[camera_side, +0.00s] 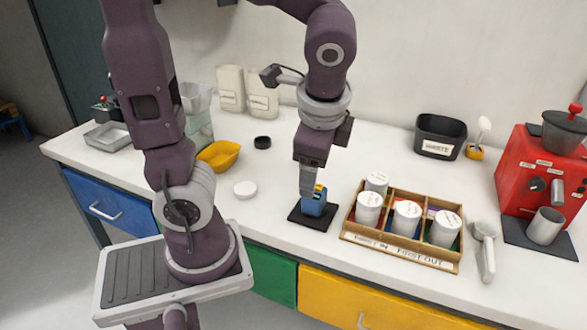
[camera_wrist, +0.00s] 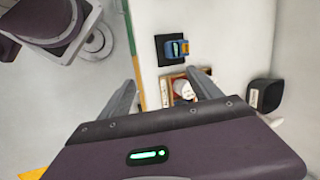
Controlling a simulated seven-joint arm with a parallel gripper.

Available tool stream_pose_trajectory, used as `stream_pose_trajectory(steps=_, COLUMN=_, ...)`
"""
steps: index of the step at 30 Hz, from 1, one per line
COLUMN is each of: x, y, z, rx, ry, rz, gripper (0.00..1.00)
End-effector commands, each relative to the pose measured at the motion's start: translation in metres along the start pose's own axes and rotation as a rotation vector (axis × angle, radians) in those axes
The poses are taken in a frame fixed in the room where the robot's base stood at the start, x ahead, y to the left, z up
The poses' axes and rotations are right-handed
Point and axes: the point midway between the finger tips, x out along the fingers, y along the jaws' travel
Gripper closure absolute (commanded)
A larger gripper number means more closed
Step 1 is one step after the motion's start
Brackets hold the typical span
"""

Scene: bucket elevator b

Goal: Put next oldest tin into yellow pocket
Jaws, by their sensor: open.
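Several white tins stand in a divided wooden rack marked "FIRST IN FIRST OUT" (camera_side: 400,252): a back-left tin (camera_side: 377,182), a front-left tin (camera_side: 369,209), a middle tin (camera_side: 406,219) and a right tin (camera_side: 445,230). Their lids carry writing too small to read. Coloured pocket floors show only in slivers; I cannot pick out the yellow pocket. My gripper (camera_side: 308,190) points down, left of the rack, overlapping a blue device in the side view. In the wrist view my gripper (camera_wrist: 164,66) has its fingers apart and empty, with one tin (camera_wrist: 184,88) beyond them.
The blue device (camera_wrist: 179,49) sits on a black pad (camera_side: 297,214). A scoop (camera_side: 486,250) and a red machine (camera_side: 530,165) stand right of the rack. A black waste bin (camera_side: 440,137) is behind it. A white lid (camera_side: 245,190) and yellow bowl (camera_side: 219,155) lie left.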

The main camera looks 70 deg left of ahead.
Motion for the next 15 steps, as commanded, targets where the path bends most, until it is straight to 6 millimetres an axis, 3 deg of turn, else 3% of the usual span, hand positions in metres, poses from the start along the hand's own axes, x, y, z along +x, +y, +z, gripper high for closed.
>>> stream_pose_trajectory(steps=3, x=-0.032, y=0.032, z=0.022, rx=-0.381, ry=0.23, rz=0.116, gripper=0.27)
stream_pose_trajectory(steps=6, x=-0.05, y=0.051, z=0.026, rx=-0.599, ry=0.372, rz=0.188, gripper=0.27)
stream_pose_trajectory(steps=10, x=-0.06, y=0.061, z=0.026, rx=-0.727, ry=0.461, rz=0.234, gripper=0.27)
stream_pose_trajectory(steps=15, x=-0.061, y=0.063, z=0.026, rx=-0.742, ry=0.471, rz=0.243, gripper=0.27)
